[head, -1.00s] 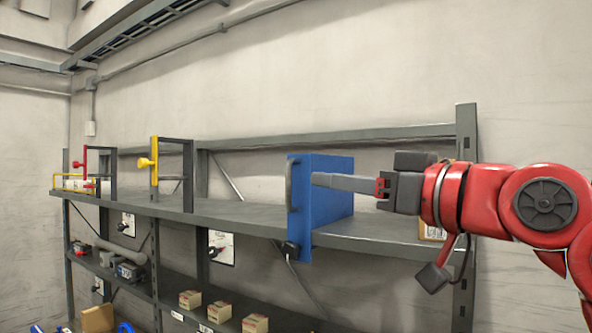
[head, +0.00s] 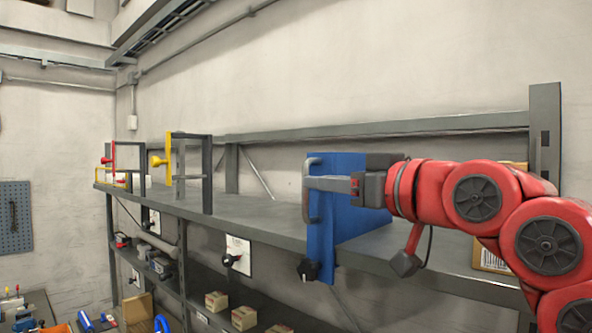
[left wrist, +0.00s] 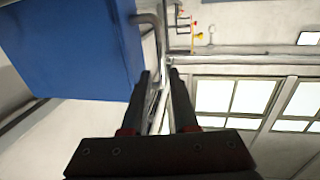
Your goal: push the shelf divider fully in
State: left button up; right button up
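The shelf divider (head: 335,238) is an upright blue panel on the upper shelf. Its front part juts out past the shelf's front edge. It has a grey vertical handle (head: 311,206) and a dark knob (head: 308,270) low on the front. My left gripper (head: 306,183) reaches across the panel's near side to the handle. In the left wrist view, the fingers (left wrist: 161,73) are parted, with the handle (left wrist: 152,20) running down towards the gap; I cannot tell if they touch it. The blue panel (left wrist: 70,50) fills the upper left there. My right gripper is out of view.
The grey shelf (head: 255,213) is clear left of the divider. Yellow (head: 168,160) and red (head: 112,160) handled frames stand farther left. A box (head: 492,255) is behind my arm at the right. A rack post (head: 545,135) closes the right end. Small boxes sit on the lower shelf.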

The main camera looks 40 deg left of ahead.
pick_arm(q)
jog(key=p+x, duration=0.2)
jog(key=x, duration=0.6)
jog(key=shift+s+d, duration=0.1)
jog(key=shift+s, duration=0.1)
jog(key=shift+c, duration=0.8)
grip_shut()
